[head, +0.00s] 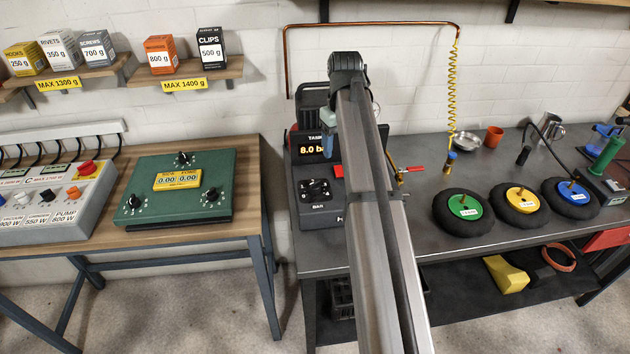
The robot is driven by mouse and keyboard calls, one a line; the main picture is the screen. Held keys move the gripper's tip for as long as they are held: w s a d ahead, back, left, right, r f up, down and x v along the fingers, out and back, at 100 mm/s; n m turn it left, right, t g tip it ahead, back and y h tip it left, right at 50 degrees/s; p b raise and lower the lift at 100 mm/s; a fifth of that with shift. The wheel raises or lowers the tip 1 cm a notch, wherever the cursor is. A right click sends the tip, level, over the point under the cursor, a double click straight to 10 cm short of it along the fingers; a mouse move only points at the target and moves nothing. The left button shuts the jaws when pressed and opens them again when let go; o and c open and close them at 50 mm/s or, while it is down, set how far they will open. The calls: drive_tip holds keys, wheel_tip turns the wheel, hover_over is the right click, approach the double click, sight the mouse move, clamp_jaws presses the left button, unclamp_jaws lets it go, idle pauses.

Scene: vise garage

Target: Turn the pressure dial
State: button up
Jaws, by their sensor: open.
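A dark pressure unit (299,210) stands on the left end of the grey workbench. My arm rises through the middle of the view and covers the right side of the unit. My gripper's fingers cannot be made out; the far part of the arm is hidden behind the nearer link.
A red-handled valve (410,169) is close right of my arm. Black discs with green (464,206), yellow (522,199) and blue (570,192) centres lie farther right. A green box with knobs (215,160) sits on the left wooden table. A coiled yellow hose (453,95) hangs behind.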

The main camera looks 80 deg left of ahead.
drive_tip(key=r, duration=0.2)
hover_over(315, 182)
drive_tip(key=shift+n, duration=0.3)
wheel_tip(315, 182, down, 14)
drive_tip(key=shift+f, duration=0.1)
drive_tip(key=shift+c, duration=0.4)
drive_tip(key=c, duration=0.9)
drive_tip(key=shift+c, duration=0.2)
